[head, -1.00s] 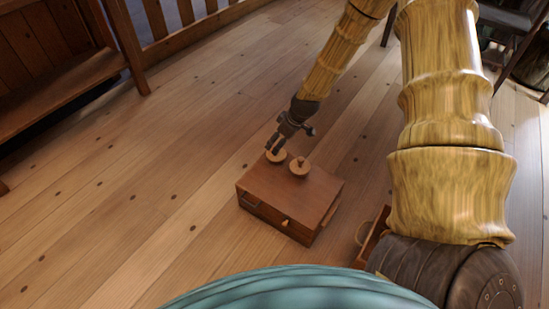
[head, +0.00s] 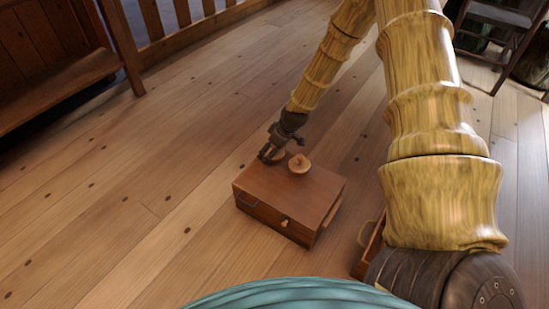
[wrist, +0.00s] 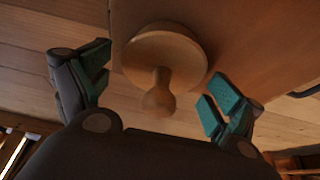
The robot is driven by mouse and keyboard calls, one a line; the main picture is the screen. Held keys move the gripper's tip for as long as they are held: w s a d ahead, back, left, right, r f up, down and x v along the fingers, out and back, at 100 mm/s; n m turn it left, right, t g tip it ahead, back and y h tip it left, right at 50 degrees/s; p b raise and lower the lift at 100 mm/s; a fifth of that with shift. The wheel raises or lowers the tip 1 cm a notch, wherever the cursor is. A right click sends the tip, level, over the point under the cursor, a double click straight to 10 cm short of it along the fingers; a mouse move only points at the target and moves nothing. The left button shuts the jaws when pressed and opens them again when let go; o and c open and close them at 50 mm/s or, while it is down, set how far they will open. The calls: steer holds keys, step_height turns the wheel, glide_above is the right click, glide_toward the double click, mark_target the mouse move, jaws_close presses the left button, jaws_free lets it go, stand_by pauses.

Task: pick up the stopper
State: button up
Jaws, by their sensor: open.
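A pale turned wooden stopper, a round disc with a short stem and knob, shows between my open fingers in the wrist view (wrist: 165,58). It is on the brown wooden chest (head: 292,192), and its knob points toward my gripper. My gripper (head: 270,155) is open, its teal-padded fingers on either side of the piece, with a gap to it on each side.
The chest stands on a plank floor and has handles on its sides. A second wooden box with a handle (head: 369,241) is partly hidden behind my arm at the right. A wooden bench (head: 60,90) is at the left. The floor left of the chest is clear.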

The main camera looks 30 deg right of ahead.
steer(key=shift+w+f, duration=0.15)
steer(key=shift+f, duration=0.2)
steer(key=shift+c, duration=0.2)
steer(key=c, duration=1.1)
steer(key=shift+r, duration=0.1)
